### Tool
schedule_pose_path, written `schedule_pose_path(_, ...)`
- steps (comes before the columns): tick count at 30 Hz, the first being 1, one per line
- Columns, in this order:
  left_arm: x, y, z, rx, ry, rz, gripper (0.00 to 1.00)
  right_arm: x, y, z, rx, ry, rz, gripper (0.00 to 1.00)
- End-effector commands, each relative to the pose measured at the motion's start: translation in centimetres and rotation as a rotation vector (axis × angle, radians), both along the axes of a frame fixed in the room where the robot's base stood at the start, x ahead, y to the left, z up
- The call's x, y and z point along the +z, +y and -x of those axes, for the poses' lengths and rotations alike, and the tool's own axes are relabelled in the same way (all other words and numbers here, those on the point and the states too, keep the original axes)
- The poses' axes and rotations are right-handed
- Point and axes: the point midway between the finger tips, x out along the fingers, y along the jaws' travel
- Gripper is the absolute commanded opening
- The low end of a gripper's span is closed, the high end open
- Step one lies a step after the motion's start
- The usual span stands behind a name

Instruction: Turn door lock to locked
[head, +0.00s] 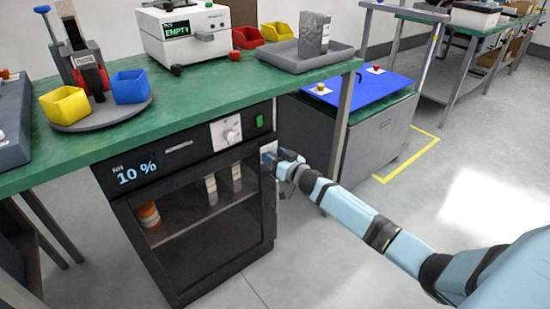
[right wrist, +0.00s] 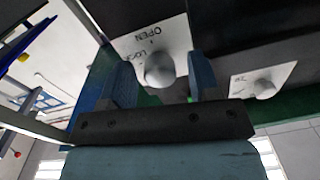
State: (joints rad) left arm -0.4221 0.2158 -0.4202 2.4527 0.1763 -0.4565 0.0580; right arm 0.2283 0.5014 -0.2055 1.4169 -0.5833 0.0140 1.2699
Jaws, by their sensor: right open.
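The dry cabinet (head: 186,278) stands under the green bench with its glass door (head: 200,235) closed. The door lock is a round grey knob (right wrist: 160,70) on a white plate (right wrist: 130,45) with the words OPEN and LOCK; the plate's edge shows in the head view (head: 268,147). Which word the knob points to cannot be told. My right gripper (right wrist: 161,82) is open, with one finger on each side of the knob; contact is not clear. In the head view my right gripper (head: 284,165) is at the cabinet's upper right corner and hides the knob. My left gripper is out of view.
A second knob (right wrist: 264,88) on a white plate sits beside the lock; it is the panel dial (head: 228,134). The display (head: 134,172) reads RH 10 %. The bench edge (head: 120,152) overhangs above. A bench leg (head: 341,125) and a grey chest with blue lid (head: 378,92) stand to the right.

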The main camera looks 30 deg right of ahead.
Motion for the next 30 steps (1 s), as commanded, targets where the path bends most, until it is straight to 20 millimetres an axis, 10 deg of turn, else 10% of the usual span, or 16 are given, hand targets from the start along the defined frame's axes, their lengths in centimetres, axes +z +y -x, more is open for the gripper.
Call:
schedule_pose_path(2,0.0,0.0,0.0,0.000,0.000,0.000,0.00,0.0,0.0,0.0,0.000,0.000,0.000,0.56)
schedule_pose_path(9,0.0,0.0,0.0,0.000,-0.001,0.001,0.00,0.0,0.0,0.0,0.000,0.000,0.000,0.08)
schedule_pose_path(30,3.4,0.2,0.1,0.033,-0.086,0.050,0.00,0.3,0.1,0.1,0.000,-0.023,0.296,0.08)
